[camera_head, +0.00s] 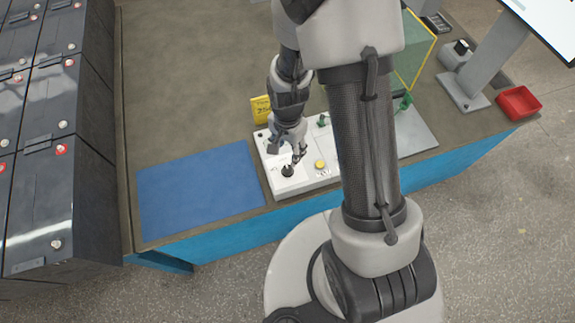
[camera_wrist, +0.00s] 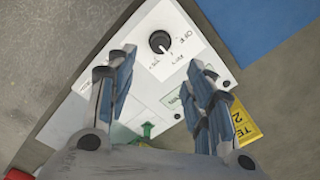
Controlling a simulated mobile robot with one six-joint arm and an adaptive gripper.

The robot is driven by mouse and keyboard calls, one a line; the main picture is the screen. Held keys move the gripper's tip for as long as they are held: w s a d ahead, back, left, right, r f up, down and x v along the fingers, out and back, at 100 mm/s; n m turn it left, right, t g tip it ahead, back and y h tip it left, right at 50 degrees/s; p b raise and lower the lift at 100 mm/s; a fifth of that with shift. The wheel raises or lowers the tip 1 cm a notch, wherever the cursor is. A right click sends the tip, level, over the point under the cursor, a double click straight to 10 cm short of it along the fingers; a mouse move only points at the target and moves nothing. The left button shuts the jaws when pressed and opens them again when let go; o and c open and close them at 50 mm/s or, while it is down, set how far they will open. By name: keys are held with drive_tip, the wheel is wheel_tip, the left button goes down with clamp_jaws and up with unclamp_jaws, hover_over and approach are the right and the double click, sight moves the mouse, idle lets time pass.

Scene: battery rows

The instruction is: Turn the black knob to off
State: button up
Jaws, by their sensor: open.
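The black knob (camera_head: 287,170) stands on the left end of a white panel (camera_head: 291,186) on the bench. In the wrist view the knob (camera_wrist: 159,41) is round, with a white pointer line slanting to the lower right. An OFF label is printed to its right; the other small labels are hard to read. My gripper (camera_head: 287,152) is over the panel, just behind the knob in the head view. In the wrist view my gripper (camera_wrist: 162,62) has its fingers spread apart and empty. The knob shows beyond and between the fingertips, and no contact is visible.
A yellow button (camera_head: 320,164) is right of the knob. A yellow sign (camera_head: 261,109) stands behind the panel. A blue mat (camera_head: 200,190) lies flat to the left. A red tray (camera_head: 518,104) is far right. Dark battery cabinets (camera_head: 45,190) line the left side.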

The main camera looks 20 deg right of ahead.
sight(287, 168)
wheel_tip(287, 168, down, 11)
drive_tip(key=b, duration=0.2)
drive_tip(key=shift+f+b, duration=0.1)
drive_tip(key=shift+b, duration=0.2)
drive_tip(key=shift+c, duration=0.4)
drive_tip(key=c, duration=1)
drive_tip(key=n+b, duration=0.1)
drive_tip(key=n, duration=1)
drive_tip(key=shift+n, duration=0.4)
